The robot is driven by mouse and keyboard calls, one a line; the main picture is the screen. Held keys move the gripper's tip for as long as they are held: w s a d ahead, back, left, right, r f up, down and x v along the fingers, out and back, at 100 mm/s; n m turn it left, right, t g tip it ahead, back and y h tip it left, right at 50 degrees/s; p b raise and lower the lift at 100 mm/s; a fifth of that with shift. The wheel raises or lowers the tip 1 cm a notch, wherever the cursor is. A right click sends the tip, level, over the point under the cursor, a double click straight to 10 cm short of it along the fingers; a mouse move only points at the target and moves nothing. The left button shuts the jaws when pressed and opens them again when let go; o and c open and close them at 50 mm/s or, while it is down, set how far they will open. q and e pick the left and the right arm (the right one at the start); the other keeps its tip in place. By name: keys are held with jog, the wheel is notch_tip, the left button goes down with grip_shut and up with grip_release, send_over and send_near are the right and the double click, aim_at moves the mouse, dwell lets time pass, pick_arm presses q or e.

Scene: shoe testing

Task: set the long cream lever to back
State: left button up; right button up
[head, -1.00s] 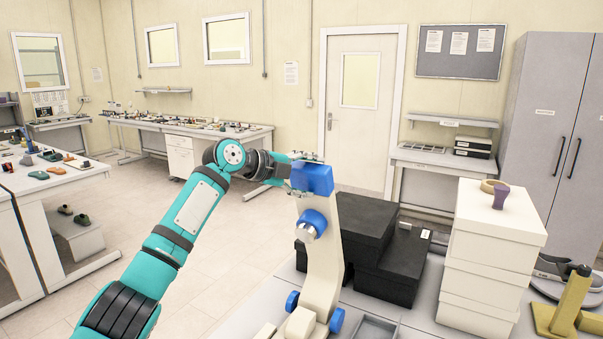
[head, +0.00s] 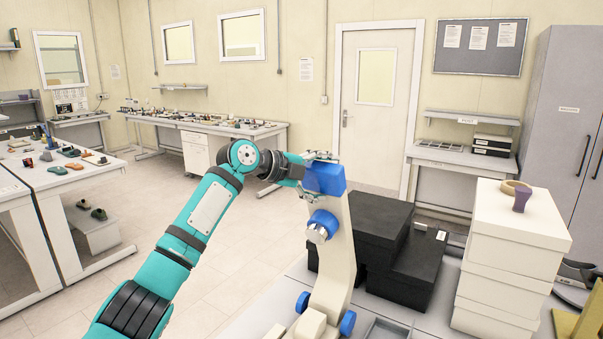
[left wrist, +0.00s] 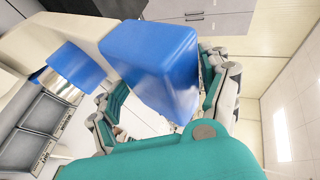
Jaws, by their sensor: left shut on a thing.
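The long cream lever (head: 336,262) stands upright, slightly curved, at the front centre of the head view, with a blue block (head: 324,180) at its top. My left gripper (head: 318,176) is at that block, its fingers around it. In the left wrist view, the blue block (left wrist: 155,65) sits between the two fingers of my left gripper (left wrist: 165,95), which is shut on it. A cream part (left wrist: 70,38) runs from the block to the upper left. My right gripper is not in view.
Black boxes (head: 375,240) stand close behind the lever on the right. A stack of cream boxes (head: 510,255) with a purple item (head: 522,199) on top stands further right. Blue knobs (head: 348,322) are at the lever's foot. Open floor (head: 230,250) lies to the left.

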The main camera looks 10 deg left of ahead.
pick_arm(q)
jog(key=v, duration=1.1)
jog(key=shift+s+a+r, duration=0.1)
jog(key=shift+s+a, duration=0.1)
jog(key=shift+a, duration=0.05)
